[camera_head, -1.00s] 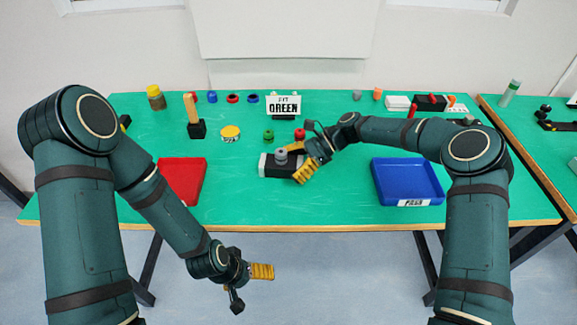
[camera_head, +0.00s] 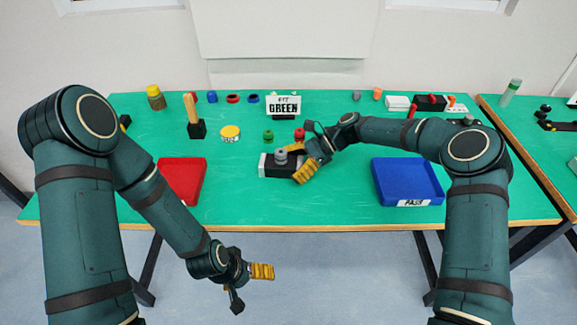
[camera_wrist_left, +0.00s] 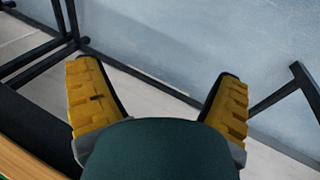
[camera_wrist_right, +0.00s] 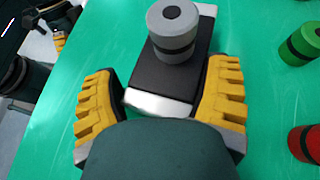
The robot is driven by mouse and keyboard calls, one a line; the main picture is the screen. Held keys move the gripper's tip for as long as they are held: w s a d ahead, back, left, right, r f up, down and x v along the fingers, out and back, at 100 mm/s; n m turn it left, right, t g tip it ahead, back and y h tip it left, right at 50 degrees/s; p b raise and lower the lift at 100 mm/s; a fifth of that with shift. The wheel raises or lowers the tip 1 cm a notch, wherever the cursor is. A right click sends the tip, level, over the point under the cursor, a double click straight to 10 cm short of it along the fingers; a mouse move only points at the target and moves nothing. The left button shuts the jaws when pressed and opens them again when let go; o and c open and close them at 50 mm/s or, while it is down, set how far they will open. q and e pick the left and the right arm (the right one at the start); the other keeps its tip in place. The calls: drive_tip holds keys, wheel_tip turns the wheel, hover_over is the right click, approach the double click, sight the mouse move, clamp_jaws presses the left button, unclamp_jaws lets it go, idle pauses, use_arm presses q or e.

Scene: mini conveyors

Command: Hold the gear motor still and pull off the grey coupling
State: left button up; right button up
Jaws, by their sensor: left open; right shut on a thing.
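The gear motor (camera_head: 283,171), a black block with silver ends, lies on the green table; in the right wrist view its dark body (camera_wrist_right: 168,80) points away between the fingers. The grey coupling (camera_head: 281,157) stands upright on top of it, and the right wrist view shows it as a grey cylinder with a dark band (camera_wrist_right: 174,25). My right gripper (camera_head: 307,168) is shut on the motor's near end, with its yellow fingers on either side. My left gripper (camera_head: 250,280) is open and empty, low in front of the table; its spread fingers show in the left wrist view (camera_wrist_left: 160,105).
A red tray (camera_head: 168,199) lies left of the motor and a blue tray (camera_head: 434,202) marked PASS lies right. Green (camera_head: 268,134) and red (camera_head: 300,133) couplings stand behind the motor. A sign (camera_head: 284,105) reads FIT GREEN. The table front before the motor is clear.

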sight(280, 151)
use_arm(q)
drive_tip(key=c, duration=0.4)
use_arm(e)
drive_tip(key=shift+s+f, duration=0.1)
use_arm(q)
drive_tip(key=w+d+r+m+g+y, duration=0.1)
drive_tip(key=d+r+m+y, duration=0.2)
drive_tip(key=d+r+m, duration=0.8)
drive_tip(key=w+d+r+m+g+y, duration=0.1)
drive_tip(key=w+d+r+m+y, duration=0.3)
drive_tip(key=m, duration=1.3)
drive_tip(key=w+r+n, duration=0.1)
drive_tip(key=w+r, duration=0.1)
drive_tip(key=w, duration=0.1)
drive_tip(key=w+r+n+h, duration=0.1)
drive_tip(key=w+r+n, duration=0.1)
drive_tip(key=w, duration=0.2)
drive_tip(key=w+a+r+n, duration=0.1)
drive_tip(key=w+r+n, duration=0.1)
drive_tip(key=w, duration=0.1)
drive_tip(key=shift+w+h, duration=0.4)
use_arm(e)
drive_tip(key=shift+c, duration=0.4)
use_arm(q)
drive_tip(key=w+a+r+n+h, duration=0.1)
drive_tip(key=w+a+r+n, duration=0.45)
drive_tip(key=w+r, duration=0.5)
drive_tip(key=f, duration=1.2)
drive_tip(key=shift+w+a+f, duration=0.1)
drive_tip(key=shift+a+f, duration=0.25)
